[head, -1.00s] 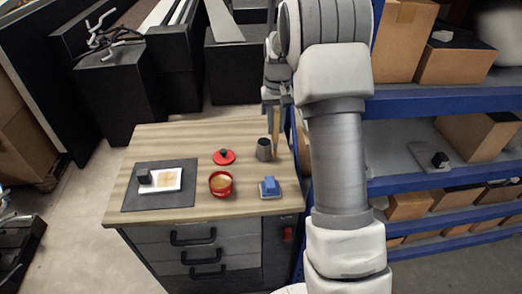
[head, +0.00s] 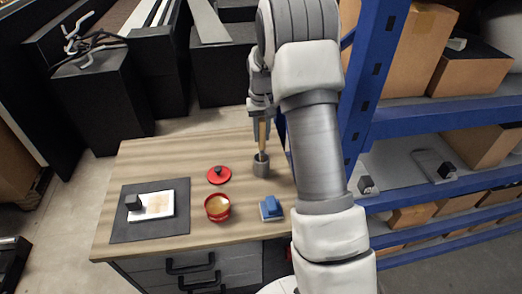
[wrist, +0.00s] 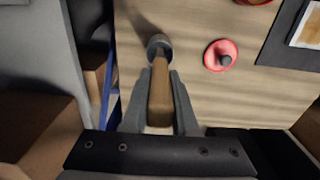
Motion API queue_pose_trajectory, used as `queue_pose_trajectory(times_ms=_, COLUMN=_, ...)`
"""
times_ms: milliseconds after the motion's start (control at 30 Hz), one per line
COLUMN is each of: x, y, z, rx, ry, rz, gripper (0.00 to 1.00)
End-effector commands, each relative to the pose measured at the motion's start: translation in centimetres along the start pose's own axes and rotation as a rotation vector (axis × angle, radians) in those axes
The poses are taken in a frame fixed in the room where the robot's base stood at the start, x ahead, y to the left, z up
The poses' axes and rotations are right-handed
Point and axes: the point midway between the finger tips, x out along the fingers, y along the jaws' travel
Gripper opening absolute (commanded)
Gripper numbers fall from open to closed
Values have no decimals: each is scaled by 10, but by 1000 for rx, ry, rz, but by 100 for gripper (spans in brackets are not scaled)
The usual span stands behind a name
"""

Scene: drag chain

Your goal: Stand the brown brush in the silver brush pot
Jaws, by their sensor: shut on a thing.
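My gripper (head: 261,112) is shut on the brown brush (head: 262,133), which hangs roughly upright with its tip down. The silver brush pot (head: 261,168) stands upright on the wooden table, directly below the gripper. In the head view the brush's dark lower end meets the pot's mouth and seems to be in it; how deep is hidden. In the wrist view the brush's brown handle (wrist: 160,98) lies between the two fingers (wrist: 162,78), and its far end overlaps the opening of the pot (wrist: 159,41).
Left of the pot is a red lid (head: 219,175) with a dark knob. Nearer are a red bowl (head: 217,208) and a blue block (head: 271,208). A dark mat (head: 122,226) with a white card (head: 160,207) lies left. A blue shelf rack (head: 372,85) stands close right.

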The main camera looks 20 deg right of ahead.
Motion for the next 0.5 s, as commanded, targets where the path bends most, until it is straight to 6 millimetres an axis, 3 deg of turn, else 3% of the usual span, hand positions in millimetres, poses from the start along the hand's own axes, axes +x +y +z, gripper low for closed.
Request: queue_pose_trajectory(times_ms=500, x=54, y=0, z=0, rx=0, ry=-1, rz=0, gripper=0)
